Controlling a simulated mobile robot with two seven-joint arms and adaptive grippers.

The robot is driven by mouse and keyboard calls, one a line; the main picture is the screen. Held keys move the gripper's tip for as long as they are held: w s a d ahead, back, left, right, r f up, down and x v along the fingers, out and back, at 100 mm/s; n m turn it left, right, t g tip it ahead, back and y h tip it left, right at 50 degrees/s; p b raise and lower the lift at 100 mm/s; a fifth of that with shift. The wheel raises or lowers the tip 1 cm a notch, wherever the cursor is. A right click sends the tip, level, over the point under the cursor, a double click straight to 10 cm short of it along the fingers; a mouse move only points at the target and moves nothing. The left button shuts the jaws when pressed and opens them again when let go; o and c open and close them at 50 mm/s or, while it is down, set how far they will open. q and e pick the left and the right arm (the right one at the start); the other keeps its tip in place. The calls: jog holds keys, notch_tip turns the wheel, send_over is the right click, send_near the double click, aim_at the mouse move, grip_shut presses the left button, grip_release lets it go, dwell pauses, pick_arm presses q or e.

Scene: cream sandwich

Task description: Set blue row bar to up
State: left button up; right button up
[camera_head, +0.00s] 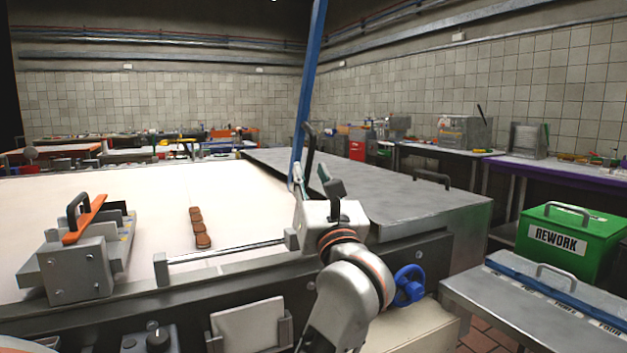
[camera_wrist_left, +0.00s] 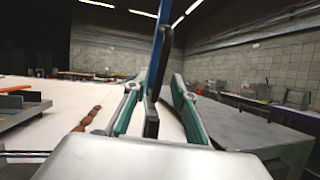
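The blue row bar (camera_head: 308,80) is a long blue bar that stands nearly upright, raised off the cream-coloured table surface. A black handle (camera_head: 310,140) is beside its lower end. My left gripper (camera_head: 311,176) is at this lower end, with its fingers apart. In the left wrist view, the teal-padded fingers (camera_wrist_left: 158,88) stand to either side of the bar (camera_wrist_left: 158,60) and the black handle (camera_wrist_left: 152,122). The handle appears between the fingers with gaps at both sides. The bar's lower end is partly hidden by the gripper. My right gripper is not in view.
A row of brown biscuits (camera_head: 201,228) lies on the cream surface (camera_head: 110,185). A grey block with an orange-based handle (camera_head: 85,222) is at the left. A grey metal cover (camera_head: 400,190) lies to the right. A green REWORK box (camera_head: 557,243) stands further right.

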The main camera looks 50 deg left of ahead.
pick_arm(q)
jog(key=v, duration=1.2)
dwell(0.3)
